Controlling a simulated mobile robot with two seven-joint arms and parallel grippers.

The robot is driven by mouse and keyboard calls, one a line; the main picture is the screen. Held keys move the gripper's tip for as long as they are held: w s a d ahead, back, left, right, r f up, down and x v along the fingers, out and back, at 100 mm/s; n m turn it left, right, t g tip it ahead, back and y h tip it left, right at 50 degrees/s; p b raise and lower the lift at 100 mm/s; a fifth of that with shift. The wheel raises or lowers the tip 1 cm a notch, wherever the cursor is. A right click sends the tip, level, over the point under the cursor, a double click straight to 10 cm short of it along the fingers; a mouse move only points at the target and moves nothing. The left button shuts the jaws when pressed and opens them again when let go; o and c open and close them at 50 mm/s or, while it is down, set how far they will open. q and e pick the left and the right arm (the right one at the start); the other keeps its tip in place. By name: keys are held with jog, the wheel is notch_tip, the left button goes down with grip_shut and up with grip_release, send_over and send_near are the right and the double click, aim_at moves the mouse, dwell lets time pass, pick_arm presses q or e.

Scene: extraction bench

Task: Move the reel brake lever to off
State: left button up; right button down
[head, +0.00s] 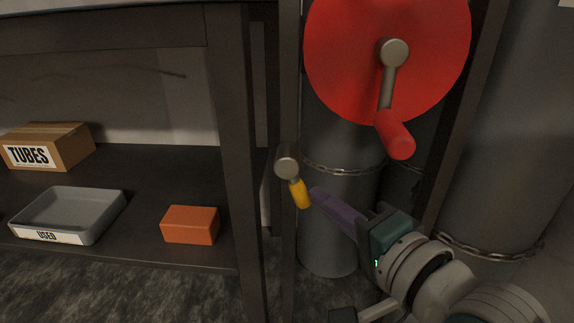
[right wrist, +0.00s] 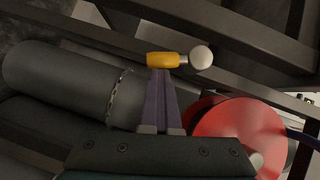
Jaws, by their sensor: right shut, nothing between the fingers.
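The reel brake lever (head: 300,193) has a yellow grip on a round metal pivot (head: 287,161), mounted on the dark post left of the red reel. Its grip points down and slightly right in the head view. My right gripper (head: 314,193) is shut and empty, its purple fingertips close to the right side of the yellow grip. In the right wrist view the shut fingers (right wrist: 161,74) end right at the yellow grip (right wrist: 162,60); I cannot tell whether they touch it. The lever's off mark is not visible. My left gripper is not in view.
The red reel (head: 345,60) with its crank and red handle (head: 395,135) hangs above my right gripper. Grey chained cylinders (head: 335,235) stand behind. A shelf at left holds a TUBES box (head: 70,145), a USED tray (head: 115,205) and an orange block (head: 190,225).

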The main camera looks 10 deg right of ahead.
jog(key=shift+w+a+f+m+t+y+b, duration=0.15)
jog(key=shift+a+f+m+t+b, duration=0.25)
jog(key=shift+m+b, duration=0.45)
jog(key=shift+a+f+m+t+y+b, duration=0.3)
jog(key=shift+m+t+b, duration=0.2)
jog(key=shift+b, duration=0.6)
jog(key=shift+r, duration=0.1)
